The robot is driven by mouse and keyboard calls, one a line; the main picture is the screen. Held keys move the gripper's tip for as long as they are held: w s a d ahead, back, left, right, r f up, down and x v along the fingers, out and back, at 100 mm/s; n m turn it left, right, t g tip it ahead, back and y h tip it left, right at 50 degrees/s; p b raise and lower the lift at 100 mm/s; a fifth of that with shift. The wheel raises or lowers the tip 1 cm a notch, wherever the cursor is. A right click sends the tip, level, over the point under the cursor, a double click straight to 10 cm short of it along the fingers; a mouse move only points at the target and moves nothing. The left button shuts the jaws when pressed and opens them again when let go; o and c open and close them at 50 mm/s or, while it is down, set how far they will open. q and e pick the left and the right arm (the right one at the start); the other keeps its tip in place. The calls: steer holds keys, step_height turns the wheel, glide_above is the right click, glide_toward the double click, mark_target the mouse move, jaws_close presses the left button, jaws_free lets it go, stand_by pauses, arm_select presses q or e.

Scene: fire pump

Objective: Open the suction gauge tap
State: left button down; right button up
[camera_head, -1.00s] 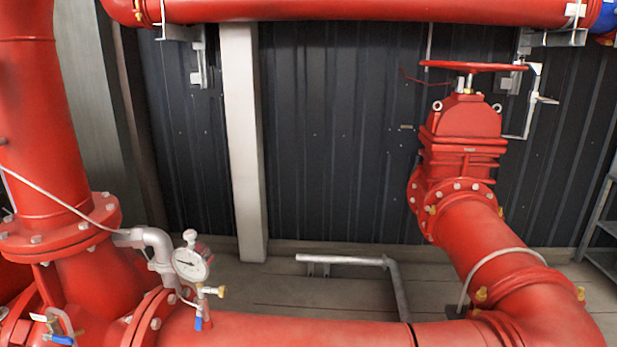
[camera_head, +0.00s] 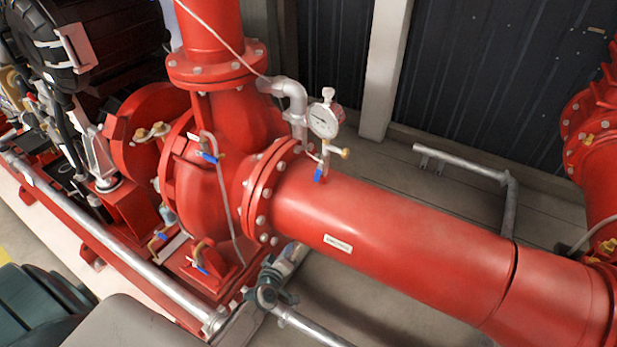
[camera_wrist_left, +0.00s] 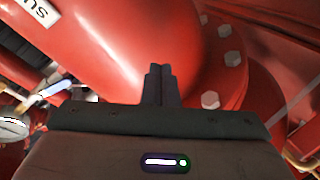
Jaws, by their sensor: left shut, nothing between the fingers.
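The suction gauge (camera_head: 323,121) is a white round dial above the red suction pipe (camera_head: 400,240), beside the flange. Its tap has a blue handle (camera_head: 318,175) below the dial and a brass fitting at its side. My right gripper is not in view.
A white label (camera_head: 337,243) is on the pipe. The pump casing (camera_head: 205,185) with other blue-handled taps stands left of the flange. A dark engine (camera_head: 75,45) is at upper left. A grey post (camera_head: 385,70) and metal floor pipe (camera_head: 470,165) are behind. Space above the pipe is clear.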

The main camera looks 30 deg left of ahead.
mark_target(318, 172)
arm_select(q)
steer(key=w+a+r+n+t+y, duration=0.1)
steer(key=w+r+n+t, duration=0.15)
steer(key=r, duration=0.65)
steer(key=w+a+r+n+t+y, duration=0.1)
steer(key=w+r+n+y, duration=0.2)
steer(key=r, duration=0.7)
steer(key=shift+n+h, duration=0.45)
steer(key=shift+h, duration=0.15)
steer(key=x, duration=0.9)
steer(key=shift+w+d+f, duration=0.2)
steer(key=shift+f, duration=0.15)
steer(key=d, duration=0.3)
steer(key=shift+f, duration=0.4)
steer(key=shift+d, duration=0.45)
